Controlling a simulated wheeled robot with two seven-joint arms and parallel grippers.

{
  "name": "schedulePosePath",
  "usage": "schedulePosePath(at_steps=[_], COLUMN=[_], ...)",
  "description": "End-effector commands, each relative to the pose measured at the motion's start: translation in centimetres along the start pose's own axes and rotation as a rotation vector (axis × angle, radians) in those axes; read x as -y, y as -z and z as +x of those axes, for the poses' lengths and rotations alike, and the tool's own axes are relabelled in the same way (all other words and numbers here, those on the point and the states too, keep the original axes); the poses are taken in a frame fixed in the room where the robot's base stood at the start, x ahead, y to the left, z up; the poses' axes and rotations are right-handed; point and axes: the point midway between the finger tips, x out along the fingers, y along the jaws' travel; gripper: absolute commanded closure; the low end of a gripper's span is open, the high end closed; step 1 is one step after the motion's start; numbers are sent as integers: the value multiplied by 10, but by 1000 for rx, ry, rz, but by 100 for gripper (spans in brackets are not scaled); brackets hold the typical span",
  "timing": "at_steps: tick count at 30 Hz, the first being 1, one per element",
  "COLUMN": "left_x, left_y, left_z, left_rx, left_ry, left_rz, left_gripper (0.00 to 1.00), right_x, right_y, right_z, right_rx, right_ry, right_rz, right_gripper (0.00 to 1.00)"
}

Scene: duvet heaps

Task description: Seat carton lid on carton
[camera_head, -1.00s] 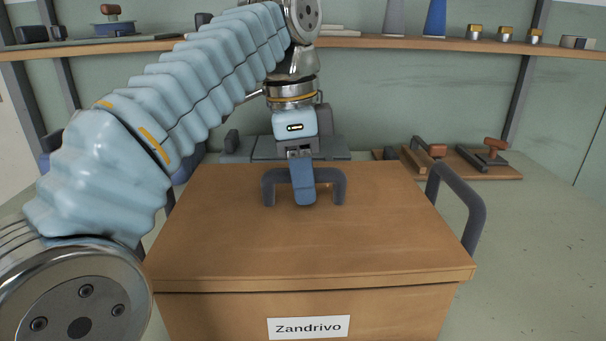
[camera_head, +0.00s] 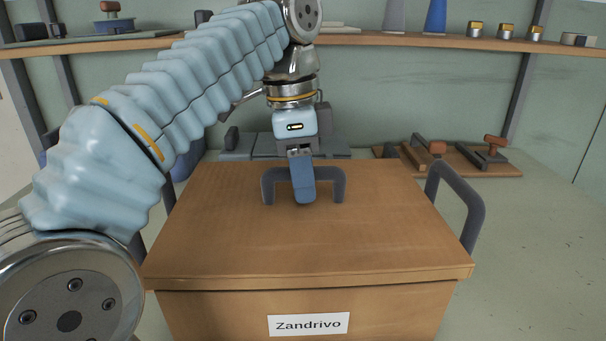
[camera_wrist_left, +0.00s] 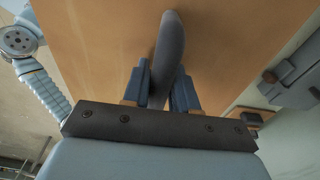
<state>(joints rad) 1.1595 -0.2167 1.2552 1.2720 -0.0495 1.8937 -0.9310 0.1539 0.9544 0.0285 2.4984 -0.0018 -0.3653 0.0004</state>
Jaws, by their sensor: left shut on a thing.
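The brown carton lid (camera_head: 300,235) lies over the top of the brown carton (camera_head: 220,310), which bears a white "Zandrivo" label. A dark line shows under the lid's front edge, and I cannot tell whether the lid is fully down. A dark grey handle (camera_head: 338,185) stands on the lid. My left gripper (camera_head: 303,190) is shut on this handle from above. The left wrist view shows the handle (camera_wrist_left: 170,50) between the two blue fingers, with the lid (camera_wrist_left: 105,40) beyond. My right gripper is not in view.
A grey side handle (camera_head: 470,205) sticks out at the carton's right. Behind are a grey block (camera_head: 260,148) and a wooden board with tools (camera_head: 480,160). A shelf (camera_head: 380,43) with several items spans the back wall. The surface at right is clear.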

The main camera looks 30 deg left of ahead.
Motion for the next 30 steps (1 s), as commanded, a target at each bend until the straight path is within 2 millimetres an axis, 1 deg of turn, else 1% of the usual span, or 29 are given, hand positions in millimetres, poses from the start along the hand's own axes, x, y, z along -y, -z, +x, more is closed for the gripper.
schedulePosePath(at_steps=[10,19,30], left_x=[0,0,0], left_y=[0,0,-1], left_z=[-1,1,10], left_rx=[0,0,0], left_ry=[1,1,-1], left_rz=[2,0,1], left_gripper=[100,100,100], right_x=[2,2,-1], right_y=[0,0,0], right_z=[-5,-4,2], right_rx=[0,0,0], right_ry=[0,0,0], right_rz=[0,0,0], right_gripper=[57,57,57])
